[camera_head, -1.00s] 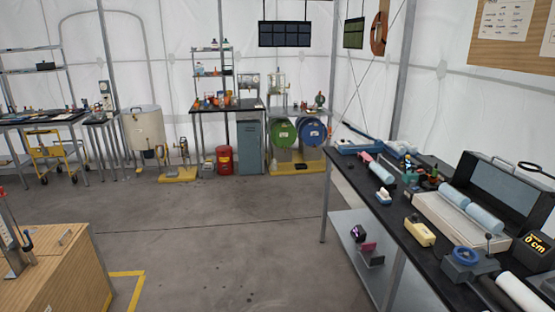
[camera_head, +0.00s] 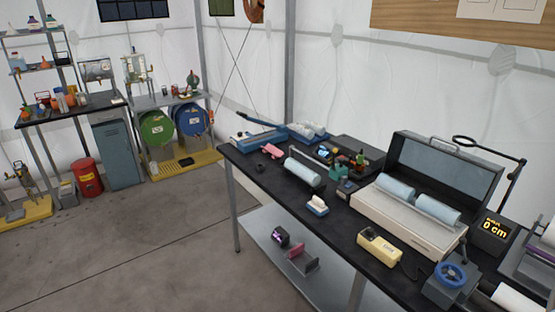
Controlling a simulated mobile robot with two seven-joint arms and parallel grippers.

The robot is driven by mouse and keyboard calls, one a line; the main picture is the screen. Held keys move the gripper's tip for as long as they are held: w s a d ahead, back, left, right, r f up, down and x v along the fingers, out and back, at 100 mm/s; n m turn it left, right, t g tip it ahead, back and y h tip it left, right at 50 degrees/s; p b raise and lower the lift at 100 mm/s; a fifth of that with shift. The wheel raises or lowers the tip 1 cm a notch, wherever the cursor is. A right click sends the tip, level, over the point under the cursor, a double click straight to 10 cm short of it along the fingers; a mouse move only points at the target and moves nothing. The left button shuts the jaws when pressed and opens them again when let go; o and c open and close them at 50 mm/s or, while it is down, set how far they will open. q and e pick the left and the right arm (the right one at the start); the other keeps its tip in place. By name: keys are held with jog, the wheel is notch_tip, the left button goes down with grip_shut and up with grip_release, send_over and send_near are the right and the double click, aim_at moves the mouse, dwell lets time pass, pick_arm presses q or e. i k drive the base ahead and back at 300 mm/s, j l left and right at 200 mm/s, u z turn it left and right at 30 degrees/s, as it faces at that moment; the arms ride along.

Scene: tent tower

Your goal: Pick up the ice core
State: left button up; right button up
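Pale-blue cylinders that look like ice cores are on the black workbench (camera_head: 335,212) at the right. Two lie end to end in a long white tray, the left one (camera_head: 396,187) and the right one (camera_head: 438,209). The tray is in front of an open dark case (camera_head: 440,165). A third pale-blue cylinder (camera_head: 302,172) lies on the bench further left, on a dark support. I cannot tell which one is the task's ice core. Neither of my grippers is in view.
A yellow device (camera_head: 379,246), a blue handwheel clamp (camera_head: 451,275) and a "0 cm" display (camera_head: 494,230) are along the bench. A lower shelf (camera_head: 265,261) holds small items. Blue and green drums stand at the back left. The floor left of the bench is clear.

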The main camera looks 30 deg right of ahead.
aim_at(313, 179)
jog(key=i+z, duration=0.25)
jog(key=i, duration=0.2)
jog(key=i+j+z, duration=0.25)
jog(key=i, duration=0.2)
jog(key=i+j+z, duration=0.6)
jog(key=i+z, duration=0.15)
jog(key=i+j+z, duration=0.35)
jog(key=z, duration=0.15)
